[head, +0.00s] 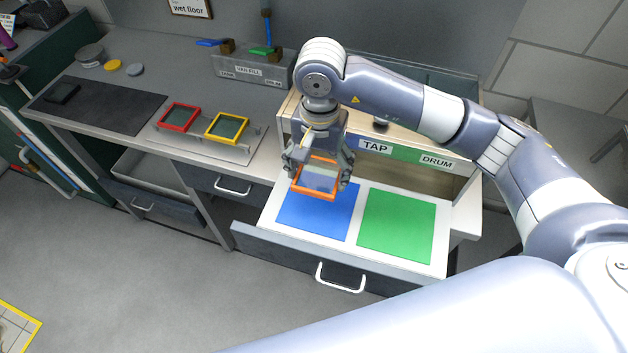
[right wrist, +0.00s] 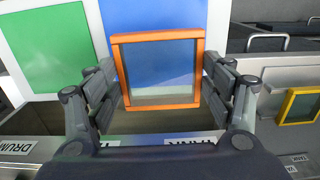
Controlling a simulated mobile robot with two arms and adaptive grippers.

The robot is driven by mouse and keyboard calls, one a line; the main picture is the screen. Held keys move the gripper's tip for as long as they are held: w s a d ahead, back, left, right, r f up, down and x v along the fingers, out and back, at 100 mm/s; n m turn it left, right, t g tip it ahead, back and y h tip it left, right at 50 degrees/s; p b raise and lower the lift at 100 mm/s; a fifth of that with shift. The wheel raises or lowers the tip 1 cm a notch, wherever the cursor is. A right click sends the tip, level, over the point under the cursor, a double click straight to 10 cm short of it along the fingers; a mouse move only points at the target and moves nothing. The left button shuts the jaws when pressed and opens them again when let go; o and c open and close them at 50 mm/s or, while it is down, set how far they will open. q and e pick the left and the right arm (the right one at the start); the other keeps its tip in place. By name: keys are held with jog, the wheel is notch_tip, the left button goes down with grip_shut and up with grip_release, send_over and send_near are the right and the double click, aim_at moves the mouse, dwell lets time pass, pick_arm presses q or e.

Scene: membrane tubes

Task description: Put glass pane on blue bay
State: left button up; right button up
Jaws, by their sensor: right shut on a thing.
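The glass pane (head: 317,178) has an orange frame and is held in my right gripper (head: 319,177). In the head view it is above the back part of the blue bay (head: 313,216) in the open drawer. In the right wrist view the pane (right wrist: 160,68) lies between the two fingers of the gripper (right wrist: 160,85), with the blue bay (right wrist: 150,17) behind it. I cannot tell the exact gap between pane and bay. My left gripper is not in view.
The green bay (head: 397,227) lies right of the blue one in the drawer. A red-framed pane (head: 179,117) and a yellow-framed pane (head: 227,127) stand on a rack on the left counter.

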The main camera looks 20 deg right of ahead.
aim_at(321, 180)
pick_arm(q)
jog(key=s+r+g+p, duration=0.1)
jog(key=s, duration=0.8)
pick_arm(e)
jog(key=f, duration=0.2)
jog(key=s+f, duration=0.1)
jog(key=f, duration=0.1)
jog(key=shift+s, duration=0.15)
notch_tip(321, 180, down, 4)
jog(key=shift+r+p, duration=0.2)
jog(key=shift+p, duration=0.3)
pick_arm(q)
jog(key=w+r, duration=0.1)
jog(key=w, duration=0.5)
pick_arm(e)
jog(key=o, duration=1.2)
jog(key=shift+f, duration=0.15)
jog(key=shift+r, duration=0.25)
notch_tip(321, 180, up, 11)
jog(key=b, duration=0.3)
jog(key=shift+r+b, duration=0.1)
jog(key=shift+b, duration=0.25)
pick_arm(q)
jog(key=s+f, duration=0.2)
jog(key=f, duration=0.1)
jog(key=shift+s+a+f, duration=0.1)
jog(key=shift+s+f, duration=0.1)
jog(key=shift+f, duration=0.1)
pick_arm(e)
jog(key=shift+r, duration=0.3)
